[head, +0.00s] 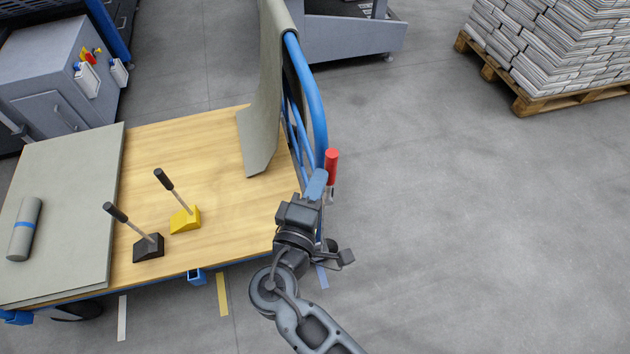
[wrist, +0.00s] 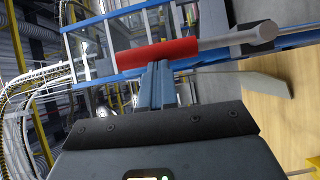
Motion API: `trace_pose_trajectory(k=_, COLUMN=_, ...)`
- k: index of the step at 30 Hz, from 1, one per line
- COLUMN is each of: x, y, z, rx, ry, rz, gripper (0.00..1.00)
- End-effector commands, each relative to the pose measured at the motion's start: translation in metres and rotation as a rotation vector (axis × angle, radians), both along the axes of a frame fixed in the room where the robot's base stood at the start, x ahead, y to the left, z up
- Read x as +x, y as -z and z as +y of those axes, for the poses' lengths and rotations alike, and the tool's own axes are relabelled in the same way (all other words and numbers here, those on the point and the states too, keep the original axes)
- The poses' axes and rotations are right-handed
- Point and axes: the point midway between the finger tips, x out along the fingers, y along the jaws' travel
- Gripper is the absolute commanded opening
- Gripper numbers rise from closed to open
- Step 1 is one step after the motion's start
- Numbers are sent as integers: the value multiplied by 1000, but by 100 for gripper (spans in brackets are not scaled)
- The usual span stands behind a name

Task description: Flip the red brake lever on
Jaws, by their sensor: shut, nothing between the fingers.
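The red brake lever (head: 332,167) stands roughly upright at the right end of the cart, beside its blue tube rail (head: 314,90). My gripper (head: 317,184) is shut and empty, with its blue-grey fingers just left of the lever's red handle. In the wrist view the red handle (wrist: 155,56) lies across the picture, with its grey metal shaft to the right. The tips of my shut fingers (wrist: 158,72) are at the handle's lower edge in that view. I cannot tell whether they touch it. The lever's base is hidden behind my gripper in the head view.
The cart's wooden deck (head: 215,150) carries a black-based lever (head: 148,247), a yellow-based lever (head: 184,218) and a grey sheet (head: 70,190) with a roll (head: 25,230). A grey sheet (head: 262,100) drapes over the rail. A newspaper pallet (head: 545,105) stands upper right. The floor to the right is clear.

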Motion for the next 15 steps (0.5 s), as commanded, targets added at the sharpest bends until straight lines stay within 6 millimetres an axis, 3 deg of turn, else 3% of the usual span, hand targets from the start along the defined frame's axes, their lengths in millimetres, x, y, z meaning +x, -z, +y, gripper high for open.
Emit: trace_pose_trajectory(k=15, x=7, y=-6, z=-25, rx=167, ry=8, rz=47, gripper=0)
